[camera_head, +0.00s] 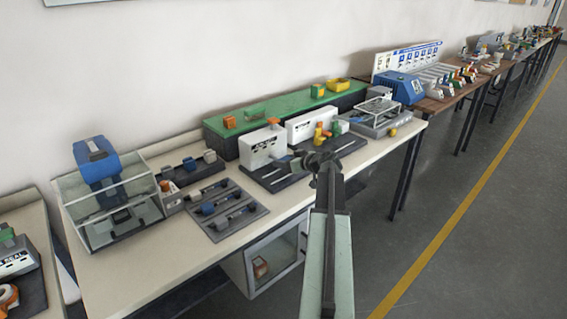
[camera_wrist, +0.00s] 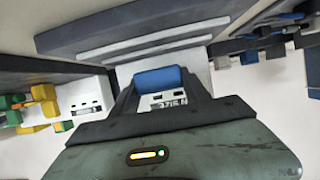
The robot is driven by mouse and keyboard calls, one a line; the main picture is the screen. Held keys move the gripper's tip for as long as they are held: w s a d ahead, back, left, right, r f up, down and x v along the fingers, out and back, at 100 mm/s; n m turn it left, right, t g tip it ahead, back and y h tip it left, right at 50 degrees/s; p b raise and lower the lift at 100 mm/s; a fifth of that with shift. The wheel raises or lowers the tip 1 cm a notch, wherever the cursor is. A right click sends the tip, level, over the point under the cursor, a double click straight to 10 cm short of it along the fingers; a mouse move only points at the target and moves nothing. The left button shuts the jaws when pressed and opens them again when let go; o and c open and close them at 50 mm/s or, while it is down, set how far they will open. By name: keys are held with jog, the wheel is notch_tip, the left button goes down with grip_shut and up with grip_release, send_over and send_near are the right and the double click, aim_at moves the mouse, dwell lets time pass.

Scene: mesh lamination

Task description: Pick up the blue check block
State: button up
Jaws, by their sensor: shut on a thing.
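The blue check block (camera_wrist: 160,79) is between the two dark fingers of my gripper (camera_wrist: 162,90) in the wrist view, with a finger on each side of it. My gripper is shut on it. In the head view my gripper (camera_head: 320,160) is at the end of my outstretched arm, over the front of the bench by the dark base panel. I cannot make out the blue block in the head view; my arm and gripper hide that spot. A white box with black lettering (camera_wrist: 178,101) shows just beyond the block in the wrist view.
White boxes (camera_head: 262,146) stand on a dark panel behind my gripper. A green-topped long case (camera_head: 285,108) lies along the wall. A tool tray (camera_head: 228,209) and a clear case with a blue unit (camera_head: 97,160) are to the left. A wire-topped tray (camera_head: 380,115) is to the right.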

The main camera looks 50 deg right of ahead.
jog(key=s+a, duration=0.2)
jog(key=s, duration=0.3)
jog(key=s+a+r, duration=0.1)
jog(key=s+a, duration=0.1)
jog(key=s, duration=0.3)
jog(key=s+a+p, duration=0.1)
jog(key=s+a, duration=0.1)
jog(key=s, duration=0.2)
jog(key=shift+s+r, duration=0.2)
jog(key=shift+s, duration=0.2)
jog(key=shift+w+a, duration=0.1)
jog(key=shift+a, duration=0.05)
